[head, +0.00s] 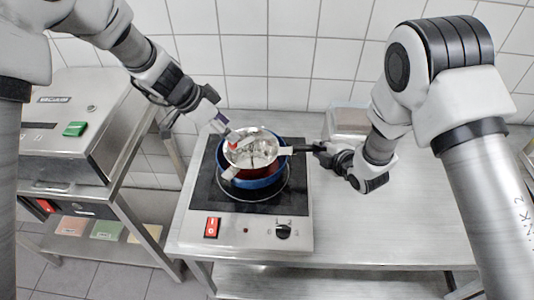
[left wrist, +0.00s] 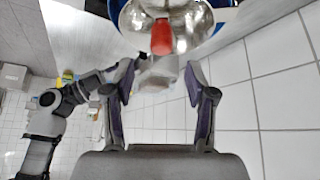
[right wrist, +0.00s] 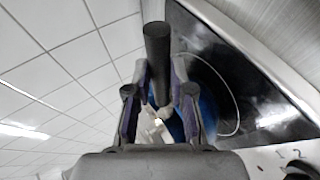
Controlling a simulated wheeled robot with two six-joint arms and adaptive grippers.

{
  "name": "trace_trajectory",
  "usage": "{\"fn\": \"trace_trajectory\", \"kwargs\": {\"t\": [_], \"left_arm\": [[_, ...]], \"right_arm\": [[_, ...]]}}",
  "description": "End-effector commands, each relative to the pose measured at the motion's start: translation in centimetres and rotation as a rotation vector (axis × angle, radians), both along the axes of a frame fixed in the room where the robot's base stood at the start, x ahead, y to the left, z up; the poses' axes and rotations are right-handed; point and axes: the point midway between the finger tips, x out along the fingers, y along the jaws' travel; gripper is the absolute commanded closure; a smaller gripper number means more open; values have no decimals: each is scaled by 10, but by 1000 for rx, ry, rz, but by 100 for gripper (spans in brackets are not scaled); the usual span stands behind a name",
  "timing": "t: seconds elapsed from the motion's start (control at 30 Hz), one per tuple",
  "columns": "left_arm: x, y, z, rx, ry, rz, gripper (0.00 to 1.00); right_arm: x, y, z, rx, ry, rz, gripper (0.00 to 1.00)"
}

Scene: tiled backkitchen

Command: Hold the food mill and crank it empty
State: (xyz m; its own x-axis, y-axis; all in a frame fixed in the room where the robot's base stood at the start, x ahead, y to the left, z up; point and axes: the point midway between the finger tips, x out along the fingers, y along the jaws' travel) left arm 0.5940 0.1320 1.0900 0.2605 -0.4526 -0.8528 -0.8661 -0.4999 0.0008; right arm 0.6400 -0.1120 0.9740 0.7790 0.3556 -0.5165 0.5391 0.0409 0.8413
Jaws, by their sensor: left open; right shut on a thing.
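The metal food mill (head: 262,150) sits on a blue pot (head: 268,182) on the hot plate. Its crank knob (head: 233,139) is red and lies at the bowl's upper left; it also shows in the left wrist view (left wrist: 161,38). My left gripper (head: 220,122) is open and empty, just short of the knob; its fingers (left wrist: 160,78) are spread. My right gripper (head: 320,148) is shut on the mill's black handle (head: 297,149). The handle (right wrist: 157,55) stands between its fingers in the right wrist view. How much food is in the bowl I cannot tell.
The hot plate (head: 245,231) has a red switch (head: 211,227) and a black dial (head: 283,231). The steel table (head: 390,225) is clear on the right. A grey machine with a green button (head: 75,129) stands at the left. A lidded container (head: 348,121) is behind my right gripper, near the tiled wall.

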Motion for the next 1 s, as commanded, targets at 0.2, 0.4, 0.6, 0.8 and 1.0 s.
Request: {"fn": "trace_trajectory", "kwargs": {"t": [0.2, 0.4, 0.6, 0.8, 1.0], "left_arm": [[0, 0, 21, 0, -2, -1, 44], [0, 0, 39, -1, -2, 0, 44], [0, 0, 48, 0, -1, 1, 44], [0, 0, 48, 0, 0, 0, 44], [0, 0, 48, 0, 0, 0, 44]], "right_arm": [[0, 0, 0, 1, -1, -1, 100], [0, 0, 0, 1, -1, -1, 100], [0, 0, 0, 1, -1, -1, 100], [0, 0, 1, 1, -1, -1, 100], [0, 0, 0, 1, -1, -1, 50]]}}
